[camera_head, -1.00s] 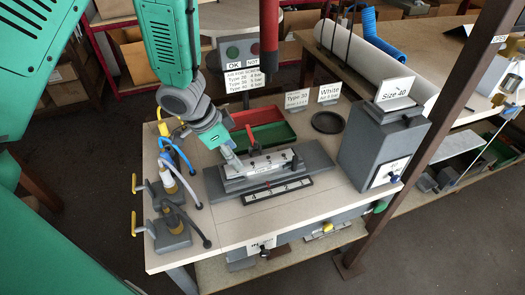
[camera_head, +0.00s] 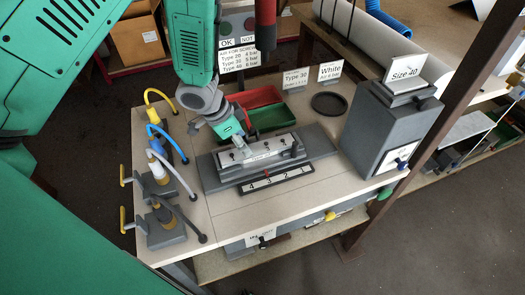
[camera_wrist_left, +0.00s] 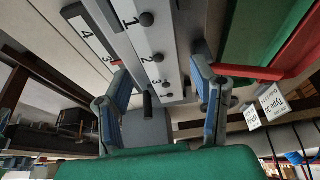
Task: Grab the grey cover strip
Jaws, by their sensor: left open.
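A light grey strip with a "Type 30" label and small black knobs (camera_head: 270,150) lies along the dark grey fixture (camera_head: 322,143) on the table; it looks like the grey cover strip, though I cannot be sure. In the left wrist view the numbered strip with black knobs (camera_wrist_left: 150,48) runs between and beyond the fingers. My left gripper (camera_head: 243,145) hangs over the left half of the fixture, tilted down. In the left wrist view its blue-padded fingers (camera_wrist_left: 161,88) are apart, with nothing clearly held. Contact with the strip cannot be told. My right gripper is not in view.
Red (camera_head: 256,97) and green (camera_head: 268,117) trays sit behind the fixture. A grey "Size 40" box (camera_head: 385,130) stands at the right. Clamp-like devices with cables (camera_head: 166,221) stand at the left. A black-and-white numbered strip (camera_head: 276,180) lies in front.

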